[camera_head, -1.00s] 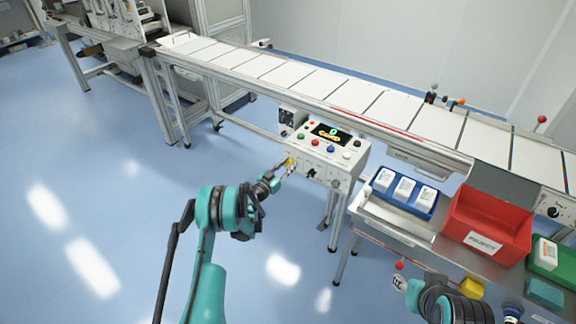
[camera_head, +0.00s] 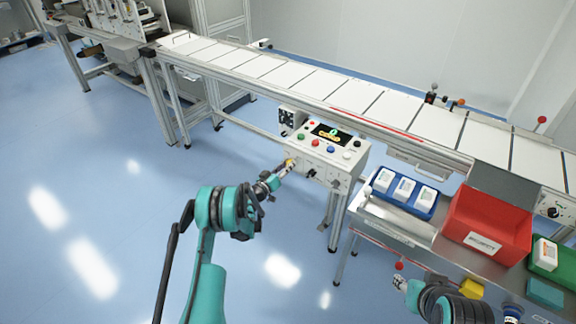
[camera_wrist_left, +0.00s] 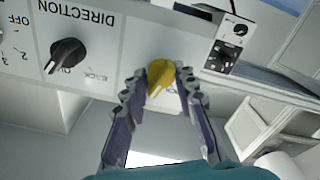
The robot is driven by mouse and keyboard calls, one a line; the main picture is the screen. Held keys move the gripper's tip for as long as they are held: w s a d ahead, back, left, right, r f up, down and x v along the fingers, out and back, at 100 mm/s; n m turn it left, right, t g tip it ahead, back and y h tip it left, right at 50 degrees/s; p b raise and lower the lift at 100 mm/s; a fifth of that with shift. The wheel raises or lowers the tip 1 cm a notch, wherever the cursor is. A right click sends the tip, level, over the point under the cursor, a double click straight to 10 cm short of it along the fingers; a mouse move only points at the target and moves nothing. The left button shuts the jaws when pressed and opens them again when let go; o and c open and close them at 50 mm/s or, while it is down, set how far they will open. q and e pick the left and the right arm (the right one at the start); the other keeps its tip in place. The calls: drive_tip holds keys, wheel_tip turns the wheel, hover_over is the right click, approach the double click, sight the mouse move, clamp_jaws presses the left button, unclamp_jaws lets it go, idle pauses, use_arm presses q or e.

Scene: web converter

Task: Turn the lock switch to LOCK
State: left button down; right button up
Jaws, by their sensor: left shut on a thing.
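The lock switch is a yellow knob (camera_wrist_left: 160,78) on the white face of the control box (camera_head: 350,172). In the left wrist view the knob sits between the two fingers of my left gripper (camera_wrist_left: 158,88), which is shut on it. The lettering near the knob is upside down and partly hidden by the fingers. In the head view my left gripper (camera_head: 286,168) is at the box's left front corner and largely covers the knob. My right gripper (camera_head: 400,284) is low at the right, by the table; its jaws are too small to read.
A black DIRECTION knob (camera_wrist_left: 67,56) is beside the lock switch on the same face. The conveyor (camera_head: 300,78) runs behind the box. A blue tray (camera_head: 377,187) and a red bin (camera_head: 510,238) are on the table at the right. The floor at the left is clear.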

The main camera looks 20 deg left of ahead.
use_arm(q)
drive_tip(key=n, duration=0.6)
drive_tip(key=shift+a+n, duration=0.2)
drive_tip(key=shift+n, duration=0.1)
drive_tip(key=n, duration=0.6)
drive_tip(key=shift+f, duration=0.15)
drive_tip(key=c, duration=1.2)
unclamp_jaws()
drive_tip(key=v, duration=0.7)
drive_tip(key=shift+s, duration=0.2)
